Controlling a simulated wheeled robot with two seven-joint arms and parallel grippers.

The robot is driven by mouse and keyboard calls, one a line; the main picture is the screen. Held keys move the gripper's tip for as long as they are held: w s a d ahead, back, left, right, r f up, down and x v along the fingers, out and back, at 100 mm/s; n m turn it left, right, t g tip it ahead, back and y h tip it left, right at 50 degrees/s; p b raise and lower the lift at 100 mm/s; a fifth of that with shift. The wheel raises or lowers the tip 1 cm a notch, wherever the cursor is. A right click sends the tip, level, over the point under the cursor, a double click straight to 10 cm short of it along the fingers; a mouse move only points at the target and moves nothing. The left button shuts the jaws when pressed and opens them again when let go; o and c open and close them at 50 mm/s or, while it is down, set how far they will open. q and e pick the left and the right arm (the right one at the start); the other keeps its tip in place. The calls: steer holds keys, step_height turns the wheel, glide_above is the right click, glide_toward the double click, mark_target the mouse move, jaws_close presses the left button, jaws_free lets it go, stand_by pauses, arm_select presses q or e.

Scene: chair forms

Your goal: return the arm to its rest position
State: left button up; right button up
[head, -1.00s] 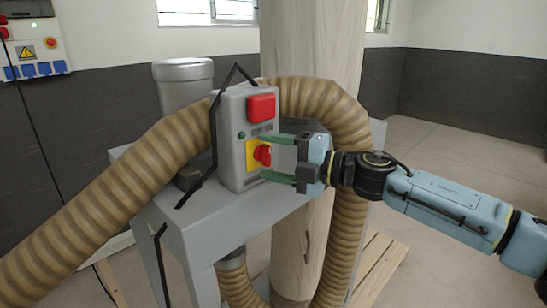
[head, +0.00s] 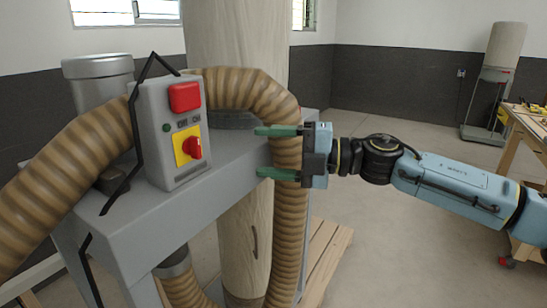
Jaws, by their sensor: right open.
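My right gripper (head: 280,153) is open and empty, its two green fingers pointing left. In the picture it overlaps the ribbed brown hose and lies to the right of the grey control box. My right arm (head: 440,183) reaches in from the right edge, almost level. The control box (head: 156,160) carries a red button cover (head: 184,97) and a red rotary knob (head: 193,147) on a yellow plate. The gripper is apart from the knob. My left gripper is not in view.
The ribbed hose (head: 288,222) loops behind the control box and down in front of the pale filter bag (head: 240,45). The box stands on a grey machine housing (head: 130,225). A workbench (head: 527,125) and a second dust collector (head: 500,60) stand at right. Open floor lies between.

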steer(key=shift+d, duration=0.2)
steer(key=shift+f, duration=0.1)
